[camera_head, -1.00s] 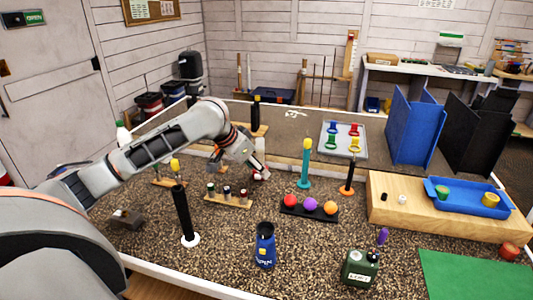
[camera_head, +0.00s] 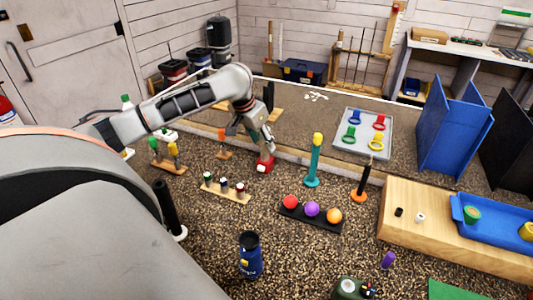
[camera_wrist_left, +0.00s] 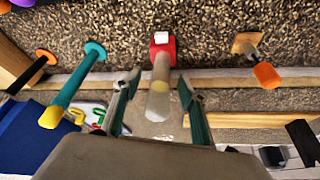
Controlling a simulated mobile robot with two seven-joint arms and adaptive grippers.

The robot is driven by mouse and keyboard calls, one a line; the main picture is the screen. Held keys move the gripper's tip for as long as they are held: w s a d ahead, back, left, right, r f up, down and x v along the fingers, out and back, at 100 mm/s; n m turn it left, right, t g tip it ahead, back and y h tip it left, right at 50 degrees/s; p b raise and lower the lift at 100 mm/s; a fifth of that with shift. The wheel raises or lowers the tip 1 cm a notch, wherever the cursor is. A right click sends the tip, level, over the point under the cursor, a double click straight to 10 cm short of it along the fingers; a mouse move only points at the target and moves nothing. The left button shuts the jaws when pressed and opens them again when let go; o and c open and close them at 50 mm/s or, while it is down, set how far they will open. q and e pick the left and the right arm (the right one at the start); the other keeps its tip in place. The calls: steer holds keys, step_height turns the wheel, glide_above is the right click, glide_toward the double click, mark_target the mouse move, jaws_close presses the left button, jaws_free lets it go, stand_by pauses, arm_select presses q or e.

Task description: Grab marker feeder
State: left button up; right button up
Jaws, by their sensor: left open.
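What appears to be the marker feeder is a pale translucent upright tube (camera_wrist_left: 158,97) with a red base (camera_wrist_left: 163,50) that has a white patch on it. In the head view the red base (camera_head: 264,165) stands on the speckled surface, and my gripper hides most of the tube. My left gripper (camera_head: 266,147) is open right at the tube. In the left wrist view its two fingers (camera_wrist_left: 158,92) are on either side of the tube, with visible gaps, so I see no grip. My right gripper is not in view.
A teal post (camera_head: 314,165) with a yellow top stands right of the gripper. An orange-topped stand (camera_head: 224,145) is at its left. A wooden rack (camera_head: 225,192) and a black ball tray (camera_head: 300,213) are in front. A low ledge (camera_wrist_left: 230,78) runs close behind.

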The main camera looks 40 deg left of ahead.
mark_target(265, 150)
arm_select(q)
steer(key=x, duration=0.5)
steer(key=shift+a+f, duration=0.1)
steer(key=shift+f, duration=0.15)
jaws_close()
